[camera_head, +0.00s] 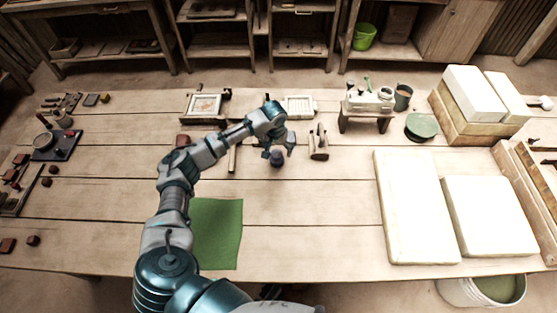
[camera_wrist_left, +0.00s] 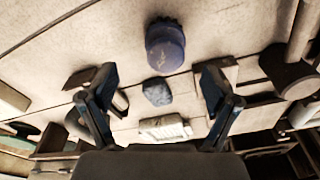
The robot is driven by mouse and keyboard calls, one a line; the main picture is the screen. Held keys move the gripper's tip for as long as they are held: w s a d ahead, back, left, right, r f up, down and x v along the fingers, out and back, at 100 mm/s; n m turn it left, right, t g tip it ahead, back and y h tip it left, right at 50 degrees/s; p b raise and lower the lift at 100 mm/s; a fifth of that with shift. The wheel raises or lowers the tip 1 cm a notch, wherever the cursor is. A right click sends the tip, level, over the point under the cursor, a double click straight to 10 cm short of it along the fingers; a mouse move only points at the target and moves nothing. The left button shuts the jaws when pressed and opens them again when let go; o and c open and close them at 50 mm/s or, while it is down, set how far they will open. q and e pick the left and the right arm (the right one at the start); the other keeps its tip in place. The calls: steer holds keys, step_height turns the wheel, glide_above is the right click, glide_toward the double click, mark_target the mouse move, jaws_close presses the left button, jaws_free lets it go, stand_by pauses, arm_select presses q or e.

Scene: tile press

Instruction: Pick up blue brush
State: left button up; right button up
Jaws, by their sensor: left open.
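My left gripper (camera_head: 278,150) is open over the middle of the table, its fingers pointing down. In the left wrist view its two fingers (camera_wrist_left: 158,85) stand wide apart with nothing between them in their grip. A dark blue, rounded object, which looks like the blue brush (camera_wrist_left: 165,45), lies on the table just beyond the fingertips. In the head view the blue brush (camera_head: 277,159) shows just below the gripper, partly hidden by it. A smaller blue-grey lump (camera_wrist_left: 157,92) shows between the fingers, lower in the wrist picture. My right gripper is not in view.
A wooden mallet-like tool (camera_head: 318,144) stands right of the gripper. A white framed tray (camera_head: 300,106) lies behind it. A green cloth (camera_head: 217,235) lies in front, partly under my arm. White slabs (camera_head: 415,205) fill the right side. The table's front middle is clear.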

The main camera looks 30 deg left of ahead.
mark_target(277, 154)
arm_select(q)
steer(key=f, duration=0.2)
steer(key=shift+w+a+f, duration=0.15)
steer(key=shift+a+f, duration=0.05)
steer(key=shift+f, duration=0.15)
steer(key=shift+a+f, duration=0.15)
steer(key=shift+f, duration=0.1)
steer(key=f, duration=0.1)
steer(key=f+b, duration=0.1)
steer(key=f, duration=0.1)
steer(key=w+f+b, duration=0.1)
steer(key=shift+a+f, duration=0.25)
steer(key=shift+f, duration=0.1)
steer(key=shift+d+f, duration=0.15)
steer(key=shift+f, duration=0.1)
steer(key=shift+r, duration=0.1)
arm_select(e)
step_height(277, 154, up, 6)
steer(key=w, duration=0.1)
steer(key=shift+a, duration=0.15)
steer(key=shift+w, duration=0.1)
arm_select(q)
steer(key=c, duration=1.3)
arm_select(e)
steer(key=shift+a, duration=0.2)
